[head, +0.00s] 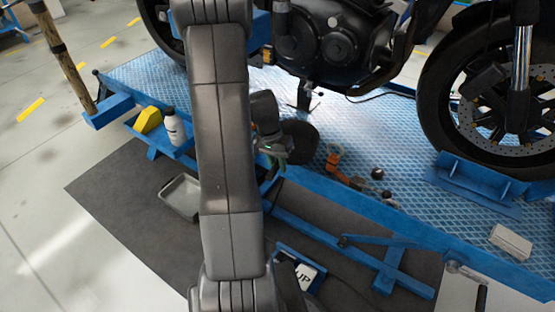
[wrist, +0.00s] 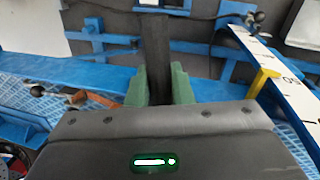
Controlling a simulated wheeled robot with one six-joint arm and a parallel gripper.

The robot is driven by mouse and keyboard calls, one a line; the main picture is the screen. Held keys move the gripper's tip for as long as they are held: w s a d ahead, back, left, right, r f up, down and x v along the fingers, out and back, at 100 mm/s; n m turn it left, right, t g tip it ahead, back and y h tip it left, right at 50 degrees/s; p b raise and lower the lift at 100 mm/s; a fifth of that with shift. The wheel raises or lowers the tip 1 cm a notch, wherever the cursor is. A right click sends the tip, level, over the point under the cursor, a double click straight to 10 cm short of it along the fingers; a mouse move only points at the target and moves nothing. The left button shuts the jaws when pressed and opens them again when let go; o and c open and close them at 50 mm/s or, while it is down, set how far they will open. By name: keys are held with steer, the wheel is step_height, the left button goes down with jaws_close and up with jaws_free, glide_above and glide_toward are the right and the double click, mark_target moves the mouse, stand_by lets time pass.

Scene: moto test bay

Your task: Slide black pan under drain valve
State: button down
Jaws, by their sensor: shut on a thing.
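The black pan (head: 303,143) shows in the head view as a dark round shape just right of my gripper, at the near part of the blue deck under the motorcycle. My gripper (head: 274,158) is partly hidden by my own arm. In the wrist view my gripper's green fingers (wrist: 158,90) are shut on a dark, narrow strip (wrist: 154,45), which looks like the pan seen edge-on. I cannot tell whether the pan touches the deck. The engine underside (head: 320,68) is behind and above the pan; I cannot clearly make out the drain valve there.
An orange-and-black tool (head: 343,176) lies on the deck right of the pan. A white bottle (head: 173,127) and yellow block (head: 149,119) sit at left. A grey tray (head: 182,195) lies on the dark mat. The front wheel (head: 455,120) stands at right. The blue deck edge (head: 350,205) runs below.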

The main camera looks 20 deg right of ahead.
mark_target(306, 138)
steer(key=shift+w+d+f, duration=0.65)
steer(key=shift+w+d, duration=0.9)
steer(key=shift+w, duration=0.3)
steer(key=shift+w+d+f, duration=0.7)
steer(key=shift+w+d, duration=0.85)
steer(key=shift+w, duration=0.35)
steer(key=shift+w+d+f, duration=0.65)
steer(key=shift+w+d, duration=0.9)
steer(key=shift+w, duration=0.3)
steer(key=shift+f+b, duration=0.4)
steer(key=shift+f, duration=0.45)
steer(key=c, duration=1.2)
jaws_free()
